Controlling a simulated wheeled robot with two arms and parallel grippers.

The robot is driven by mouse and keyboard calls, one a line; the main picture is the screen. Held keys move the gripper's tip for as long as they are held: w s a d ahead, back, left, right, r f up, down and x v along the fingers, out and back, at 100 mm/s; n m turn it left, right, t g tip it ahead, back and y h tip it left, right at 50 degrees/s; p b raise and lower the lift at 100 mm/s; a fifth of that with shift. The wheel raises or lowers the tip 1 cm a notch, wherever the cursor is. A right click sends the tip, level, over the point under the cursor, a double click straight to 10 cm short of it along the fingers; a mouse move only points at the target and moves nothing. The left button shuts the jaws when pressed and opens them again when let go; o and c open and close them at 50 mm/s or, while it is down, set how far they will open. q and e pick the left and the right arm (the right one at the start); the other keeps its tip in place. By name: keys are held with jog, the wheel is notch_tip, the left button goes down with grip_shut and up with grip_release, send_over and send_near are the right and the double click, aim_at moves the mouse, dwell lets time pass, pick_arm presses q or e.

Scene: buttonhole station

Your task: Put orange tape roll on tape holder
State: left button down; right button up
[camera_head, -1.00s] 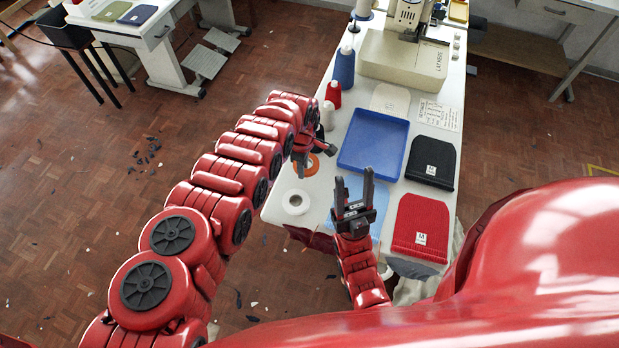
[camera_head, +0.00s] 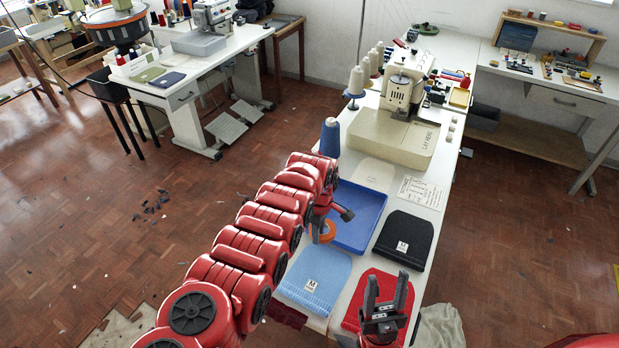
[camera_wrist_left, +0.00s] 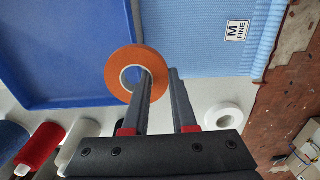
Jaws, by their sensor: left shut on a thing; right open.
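The orange tape roll (camera_head: 328,233) is held by my left gripper (camera_head: 318,236), beside the front of the blue tray. In the left wrist view, the orange tape roll (camera_wrist_left: 117,77) is a flat ring. One finger of my left gripper (camera_wrist_left: 160,78) reaches into its hole and the other lies outside the ring. The roll overlaps the tray edge and a light blue piece there and seems raised above the table. My right gripper (camera_head: 387,292) is open and empty over the red knitted piece (camera_head: 361,288). I cannot make out the tape holder.
The blue tray (camera_head: 368,226), light blue piece (camera_head: 314,278) and black piece (camera_head: 404,238) lie on the white table. A sewing machine (camera_head: 392,138) and a blue thread cone (camera_head: 330,138) stand behind. A white roll (camera_wrist_left: 223,116) and red spool (camera_wrist_left: 40,146) show in the wrist view.

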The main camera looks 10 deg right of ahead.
pick_arm(q)
jog(key=shift+w+a+r, duration=0.25)
jog(key=w+a+r+m+b, duration=0.1)
jog(key=w+a+r+m, duration=0.2)
jog(key=a+r, duration=0.3)
jog(key=w+a+r+m, duration=0.3)
jog(key=a+r, duration=0.3)
jog(key=a, duration=0.1)
jog(key=s+a+r+m, duration=0.1)
jog(key=a+r+m, duration=0.1)
jog(key=a, duration=0.4)
jog(key=s+a+r+m+b, duration=0.1)
jog(key=a+r+m, duration=0.2)
jog(key=a+r, duration=0.2)
jog(key=shift+s+a, duration=0.4)
jog(key=shift+a, duration=0.1)
